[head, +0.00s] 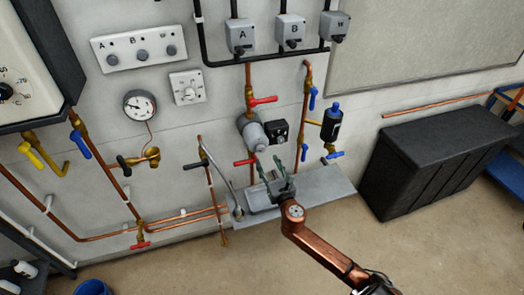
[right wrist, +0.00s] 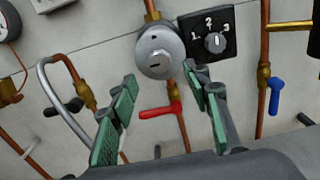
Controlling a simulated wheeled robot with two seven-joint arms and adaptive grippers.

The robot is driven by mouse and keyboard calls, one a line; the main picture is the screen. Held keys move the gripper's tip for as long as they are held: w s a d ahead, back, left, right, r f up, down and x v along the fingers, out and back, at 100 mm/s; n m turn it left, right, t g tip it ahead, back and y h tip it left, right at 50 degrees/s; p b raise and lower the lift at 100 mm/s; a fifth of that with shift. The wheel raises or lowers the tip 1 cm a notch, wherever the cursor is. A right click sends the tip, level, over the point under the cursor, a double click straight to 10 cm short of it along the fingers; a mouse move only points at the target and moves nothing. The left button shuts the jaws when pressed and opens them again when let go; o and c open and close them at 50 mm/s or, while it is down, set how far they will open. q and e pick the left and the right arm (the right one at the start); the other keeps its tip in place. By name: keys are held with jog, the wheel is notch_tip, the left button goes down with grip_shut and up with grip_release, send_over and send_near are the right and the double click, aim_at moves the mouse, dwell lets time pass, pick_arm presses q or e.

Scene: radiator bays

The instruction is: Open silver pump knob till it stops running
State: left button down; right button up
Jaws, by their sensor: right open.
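The silver pump (head: 252,133) sits in a copper pipe on the wall; its round face (right wrist: 160,52) shows in the right wrist view. Beside it is a black square box (head: 277,131) with a small grey knob (right wrist: 215,42) and the marks 1, 2 and 3 around it. The knob's small size leaves its exact setting unclear. My right gripper (head: 271,171) has green pads and is open and empty, below and in front of the pump, apart from it. Its fingers also show in the right wrist view (right wrist: 159,88). My left gripper is not in view.
Red-handled valves (head: 263,100) and (head: 245,162) sit above and below the pump. A grey ledge (head: 325,187) lies below. A dark chest (head: 435,165) stands at right.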

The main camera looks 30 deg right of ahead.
aim_at(261, 150)
jog(key=b+x, duration=0.1)
jog(key=x, duration=0.6)
jog(key=shift+w, duration=0.35)
jog(key=shift+c, duration=0.2)
jog(key=c, duration=1.1)
